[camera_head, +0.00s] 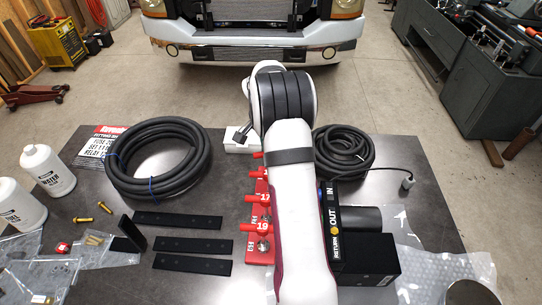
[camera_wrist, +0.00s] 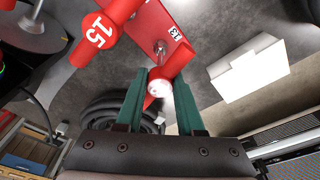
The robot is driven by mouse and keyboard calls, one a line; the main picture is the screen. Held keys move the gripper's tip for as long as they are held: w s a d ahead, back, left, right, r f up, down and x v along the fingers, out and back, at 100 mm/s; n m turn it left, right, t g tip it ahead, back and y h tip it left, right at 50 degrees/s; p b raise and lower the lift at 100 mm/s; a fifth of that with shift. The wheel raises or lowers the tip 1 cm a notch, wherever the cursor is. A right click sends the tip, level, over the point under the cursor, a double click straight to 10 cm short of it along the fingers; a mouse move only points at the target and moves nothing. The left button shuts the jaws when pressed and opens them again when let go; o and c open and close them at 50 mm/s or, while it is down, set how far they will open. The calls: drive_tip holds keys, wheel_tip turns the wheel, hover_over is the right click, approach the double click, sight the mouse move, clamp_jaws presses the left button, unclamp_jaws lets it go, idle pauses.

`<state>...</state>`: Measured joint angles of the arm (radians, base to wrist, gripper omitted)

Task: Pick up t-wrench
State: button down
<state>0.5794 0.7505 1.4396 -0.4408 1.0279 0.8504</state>
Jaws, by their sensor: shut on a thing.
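Red T-wrenches with numbered handle ends stand in a row at a red holder (camera_wrist: 150,22); in the head view, the ones marked 17 (camera_head: 264,198) and 19 (camera_head: 263,227) show beside my arm. In the wrist view, my gripper (camera_wrist: 161,82) has its green fingers on either side of the red T-wrench handle (camera_wrist: 180,60) by the label 13, shut on it. The T-wrench marked 15 (camera_wrist: 98,31) is to the left, apart from the fingers. The held wrench's shaft is mostly hidden. My arm hides the gripper in the head view.
A white box (camera_head: 238,141) stands close behind the row; it is right of the fingers in the wrist view (camera_wrist: 250,68). Coiled black hoses lie left (camera_head: 165,192) and right (camera_head: 345,178). A black box (camera_head: 365,260) stands right of my arm. Black strips (camera_head: 190,264) lie left.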

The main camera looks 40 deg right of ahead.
wheel_tip(320, 180, up, 4)
drive_tip(key=shift+r, duration=0.1)
drive_tip(key=s+d+r, duration=0.4)
drive_tip(key=s+r, duration=0.3)
drive_tip(key=s, duration=0.3)
drive_tip(key=shift+s+d, duration=0.25)
drive_tip(key=shift+s, duration=0.15)
drive_tip(key=c, duration=1.2)
unclamp_jaws()
clamp_jaws()
